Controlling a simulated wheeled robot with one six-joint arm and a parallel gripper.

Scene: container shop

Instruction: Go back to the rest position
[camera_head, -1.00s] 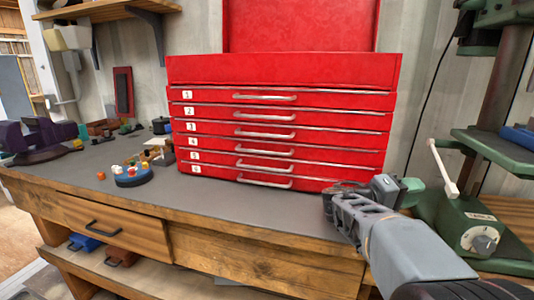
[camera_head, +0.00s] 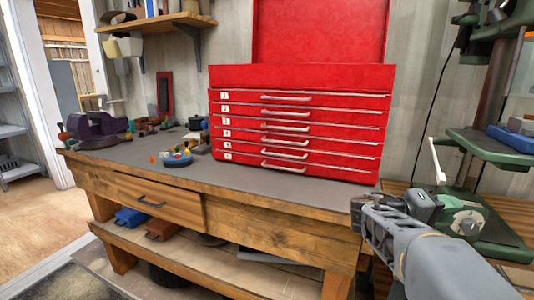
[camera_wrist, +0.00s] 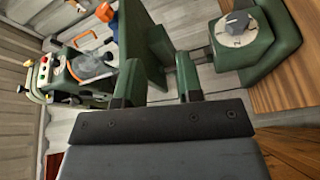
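My gripper (camera_head: 358,207) is at the right in the head view, in front of the bench's right end and apart from the red tool chest (camera_head: 295,120). In the wrist view two fingers stand apart with nothing held between them, so my gripper (camera_wrist: 158,68) looks open and empty. The chest stands on the workbench (camera_head: 130,151) with all its numbered drawers shut and its lid raised.
A green drill press (camera_head: 475,218) stands close to the right of my arm; its dial also shows in the wrist view (camera_wrist: 238,22). A purple vise (camera_head: 100,127), a blue round tray (camera_head: 177,162) and small items sit on the bench's left half. Open floor (camera_head: 40,220) lies left.

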